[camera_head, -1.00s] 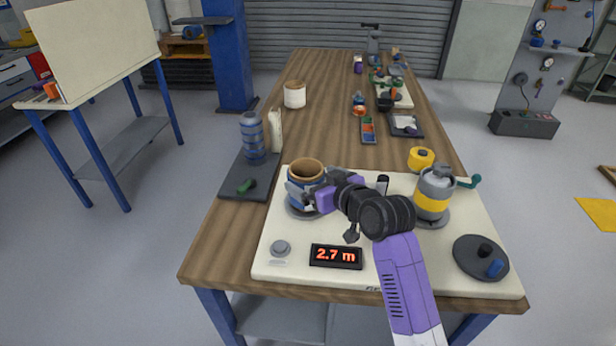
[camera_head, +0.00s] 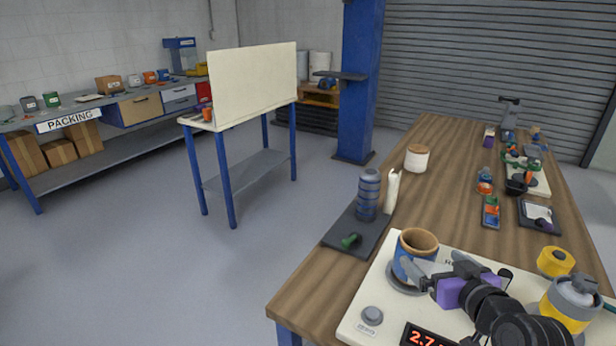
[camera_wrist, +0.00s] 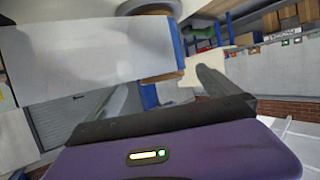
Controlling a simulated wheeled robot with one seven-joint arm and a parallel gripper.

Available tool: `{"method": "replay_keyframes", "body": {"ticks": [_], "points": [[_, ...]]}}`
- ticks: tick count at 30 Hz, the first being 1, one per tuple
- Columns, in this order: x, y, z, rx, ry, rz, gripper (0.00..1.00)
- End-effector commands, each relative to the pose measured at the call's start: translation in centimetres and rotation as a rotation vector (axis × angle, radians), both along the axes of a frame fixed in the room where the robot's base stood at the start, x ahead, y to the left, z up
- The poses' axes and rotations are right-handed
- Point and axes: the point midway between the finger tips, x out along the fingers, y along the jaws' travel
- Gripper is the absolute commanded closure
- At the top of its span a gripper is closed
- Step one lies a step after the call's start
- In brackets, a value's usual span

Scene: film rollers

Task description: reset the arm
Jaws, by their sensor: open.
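My gripper (camera_head: 422,277) is at the blue roller with a tan cardboard core (camera_head: 416,243), which stands upright on a grey round base on the cream board (camera_head: 357,312). The fingers are spread at the roller's near side, and I cannot tell whether they touch it. In the wrist view my purple gripper body fills the bottom, with its two fingers (camera_wrist: 160,88) apart. A large pale surface (camera_wrist: 85,60) fills the upper left there, close to the camera.
A yellow-and-grey canister (camera_head: 571,303) and a yellow roll (camera_head: 555,262) stand right of my arm. A blue ribbed roll (camera_head: 368,194) and white bottle (camera_head: 392,190) stand on a dark tray (camera_head: 345,236) at left. The red display (camera_head: 425,337) is partly cut off. Floor at left is clear.

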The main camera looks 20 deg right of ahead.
Motion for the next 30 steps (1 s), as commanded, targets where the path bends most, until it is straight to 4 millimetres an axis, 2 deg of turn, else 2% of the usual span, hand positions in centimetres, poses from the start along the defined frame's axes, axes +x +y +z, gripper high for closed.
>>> {"method": "replay_keyframes", "body": {"ticks": [5,9,12,14,20,30], "points": [[0.2,-0.3,0.7,0.005,-0.031,-0.015,0.00],[0.3,-1.5,3.6,-0.023,-0.140,-0.065,0.00],[-0.6,-1.7,5.0,-0.048,-0.221,-0.107,0.00],[-1.4,-1.2,5.1,-0.059,-0.259,-0.121,0.00],[-4.7,2.0,4.0,-0.077,-0.338,-0.132,0.00],[-13.3,10.7,0.8,-0.083,-0.384,-0.058,0.00]]}}
